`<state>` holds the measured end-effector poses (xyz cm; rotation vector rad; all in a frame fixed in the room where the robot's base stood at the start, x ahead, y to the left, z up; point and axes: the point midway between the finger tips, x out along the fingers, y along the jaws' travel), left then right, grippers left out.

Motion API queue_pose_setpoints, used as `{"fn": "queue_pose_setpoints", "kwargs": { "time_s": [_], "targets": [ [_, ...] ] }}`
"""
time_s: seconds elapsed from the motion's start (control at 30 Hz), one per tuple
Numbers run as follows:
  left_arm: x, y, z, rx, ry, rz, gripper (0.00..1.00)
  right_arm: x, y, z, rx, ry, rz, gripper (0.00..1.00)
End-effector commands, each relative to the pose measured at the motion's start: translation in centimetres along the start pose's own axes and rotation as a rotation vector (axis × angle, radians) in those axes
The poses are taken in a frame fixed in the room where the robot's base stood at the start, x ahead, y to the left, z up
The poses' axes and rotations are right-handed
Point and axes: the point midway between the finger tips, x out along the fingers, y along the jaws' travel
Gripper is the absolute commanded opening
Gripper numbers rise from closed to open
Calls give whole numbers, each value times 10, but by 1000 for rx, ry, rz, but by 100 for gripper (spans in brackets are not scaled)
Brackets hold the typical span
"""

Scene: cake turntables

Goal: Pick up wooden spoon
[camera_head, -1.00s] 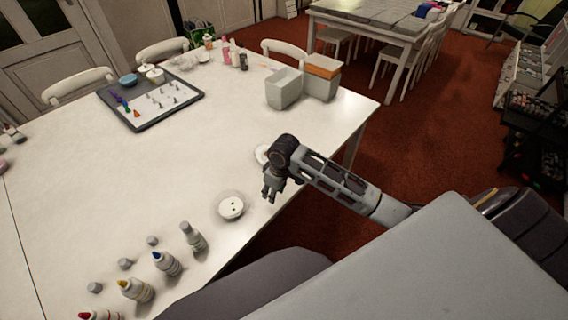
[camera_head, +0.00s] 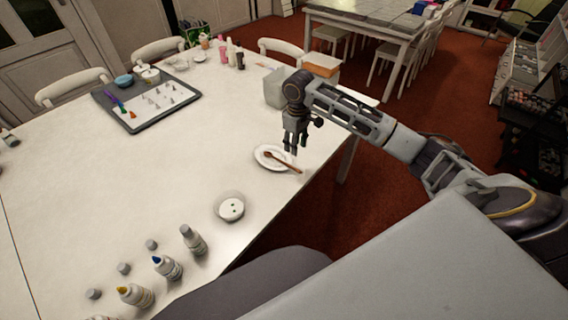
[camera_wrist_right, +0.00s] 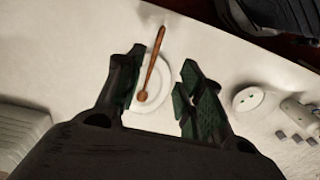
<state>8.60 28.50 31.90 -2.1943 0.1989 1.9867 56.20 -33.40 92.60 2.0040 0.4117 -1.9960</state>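The wooden spoon (camera_head: 282,161) lies across a small white plate (camera_head: 265,151) near the table's right edge in the head view, its handle reaching past the rim. In the right wrist view the spoon (camera_wrist_right: 150,66) shows between and beyond the fingers, bowl end on the plate (camera_wrist_right: 163,97). My right gripper (camera_head: 290,148) is above the plate, pointing down, apart from the spoon. In the right wrist view its fingers (camera_wrist_right: 160,72) are spread with nothing between them. My left gripper is not in view.
A white round dish (camera_head: 231,208) stands in front of the plate. Several bottles (camera_head: 168,267) stand at the front. A light box (camera_head: 277,88) is behind my right arm. A dark tray (camera_head: 148,97) is at the back left. The table's middle is clear.

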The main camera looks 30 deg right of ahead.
Motion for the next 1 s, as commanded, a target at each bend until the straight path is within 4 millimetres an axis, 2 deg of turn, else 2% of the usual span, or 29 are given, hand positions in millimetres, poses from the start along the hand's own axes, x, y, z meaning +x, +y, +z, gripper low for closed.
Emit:
{"fn": "queue_pose_setpoints", "kwargs": {
  "time_s": [0.37, 0.57, 0.77, 1.0],
  "targets": [
    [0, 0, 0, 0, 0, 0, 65, -4, 5, 1, 7, -5, 0, 38],
    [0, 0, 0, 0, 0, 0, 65, 1, 4, 1, 7, -6, 0, 38],
    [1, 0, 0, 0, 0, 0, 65, 20, 4, 1, 6, -7, -1, 38],
    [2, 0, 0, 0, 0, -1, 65, 52, 4, 1, 7, -7, 0, 38]
  ]
}}
